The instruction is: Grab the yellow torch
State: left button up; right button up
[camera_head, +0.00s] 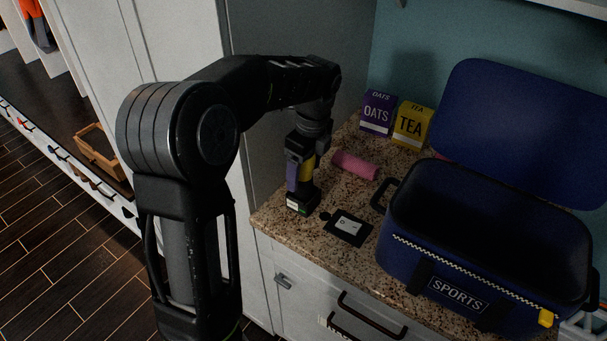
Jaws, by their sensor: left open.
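My left gripper (301,182) comes in from the left and points down over the near left part of the speckled counter. Its jaws are open. A yellow part of what looks like the torch (307,168) shows at the jaws, with the gripper hiding much of it. A purple part shows just left of it, and a dark block with a pale label is below. I cannot tell whether the jaws touch the torch. My right gripper is not in view.
A pink cylinder (355,165) lies right of the gripper. A dark card (347,227) lies in front. A purple OATS box (378,112) and a yellow TEA box (412,126) stand behind. An open blue SPORTS bag (458,293) fills the counter's right side.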

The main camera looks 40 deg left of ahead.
pick_arm(q)
jog(key=shift+a+f, duration=0.15)
jog(key=shift+f, duration=0.8)
jog(key=shift+r, duration=0.1)
grip_shut()
dwell(0.4)
